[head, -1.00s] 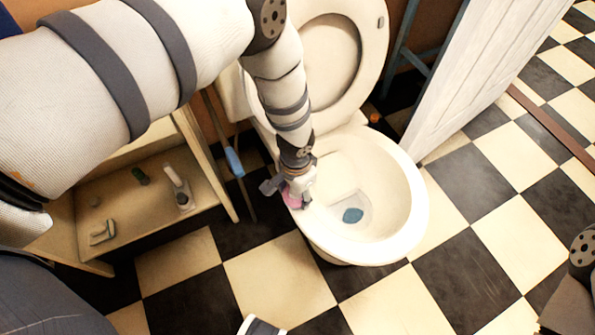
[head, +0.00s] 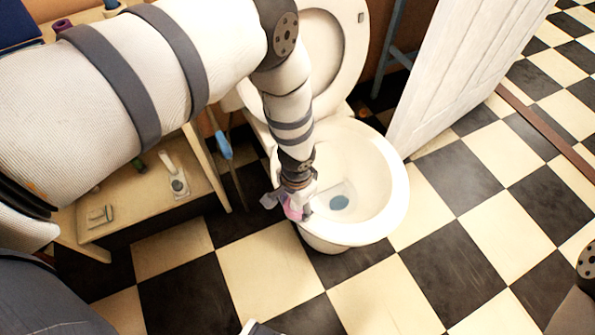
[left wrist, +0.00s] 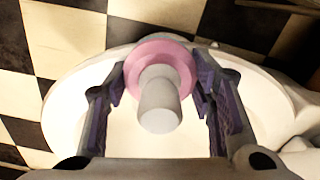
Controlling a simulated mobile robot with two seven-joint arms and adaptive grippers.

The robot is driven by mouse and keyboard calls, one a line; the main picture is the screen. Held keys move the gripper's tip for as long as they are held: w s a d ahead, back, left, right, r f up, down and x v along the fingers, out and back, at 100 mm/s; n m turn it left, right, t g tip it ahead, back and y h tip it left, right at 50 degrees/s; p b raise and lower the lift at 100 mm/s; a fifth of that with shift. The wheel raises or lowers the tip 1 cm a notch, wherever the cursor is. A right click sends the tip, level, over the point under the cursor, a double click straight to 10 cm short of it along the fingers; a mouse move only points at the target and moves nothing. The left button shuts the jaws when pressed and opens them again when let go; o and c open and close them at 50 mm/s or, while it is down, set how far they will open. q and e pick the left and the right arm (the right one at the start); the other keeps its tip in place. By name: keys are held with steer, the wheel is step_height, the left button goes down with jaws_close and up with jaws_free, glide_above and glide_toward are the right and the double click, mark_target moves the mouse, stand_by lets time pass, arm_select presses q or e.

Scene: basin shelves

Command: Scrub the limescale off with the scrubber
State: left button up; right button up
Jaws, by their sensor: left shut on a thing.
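The scrubber is pink with a pale rounded handle; its pink part shows in the head view (head: 293,208). In the left wrist view the scrubber (left wrist: 158,103) sits between the fingers of my left gripper (left wrist: 160,85), which is shut on it. In the head view my left gripper (head: 291,200) is at the left rim of the white toilet (head: 392,215). I cannot tell whether the scrubber touches the rim. I cannot make out the limescale in either view. My right gripper is not in view.
The toilet lid (head: 340,50) is raised. A white door panel (head: 460,75) stands to the right. A low wooden shelf (head: 140,215) with small items is at the left, beside a blue-handled tool (head: 222,145). The checkered floor (head: 365,290) in front is clear.

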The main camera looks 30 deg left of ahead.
arm_select(q)
step_height(320, 180, up, 3)
steer(key=shift+s+d+r+p, duration=0.1)
steer(key=shift+d+p, duration=0.05)
steer(key=shift+p, duration=0.75)
steer(key=shift+r+p, duration=1.65)
steer(key=shift+r, duration=0.8)
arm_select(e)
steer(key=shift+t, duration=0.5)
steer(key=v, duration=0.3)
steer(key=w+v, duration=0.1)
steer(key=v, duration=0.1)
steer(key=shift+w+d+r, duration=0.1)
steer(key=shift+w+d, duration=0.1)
arm_select(q)
steer(key=shift+s+f, duration=0.1)
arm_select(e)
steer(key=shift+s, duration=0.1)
